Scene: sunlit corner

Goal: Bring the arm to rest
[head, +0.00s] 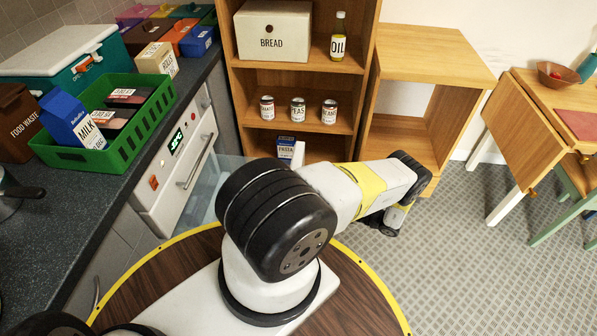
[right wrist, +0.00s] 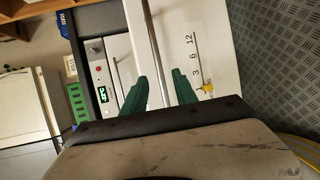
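My right arm reaches across the middle of the head view, over the round table-like top of my base, and bends down at its far right end. Its fingers cannot be made out there. In the right wrist view my right gripper (right wrist: 162,80) shows two dark green fingers standing apart, with nothing seen held. A pale bar (right wrist: 143,35) on a white appliance passes between the fingers in the picture; whether it touches them I cannot tell. My left gripper is in neither view.
A white oven-like appliance (head: 168,183) with a green display is under the dark counter at left. A green crate (head: 97,157) stands on that counter. A wooden shelf (head: 296,83) and an open cabinet (head: 440,55) stand behind the arm.

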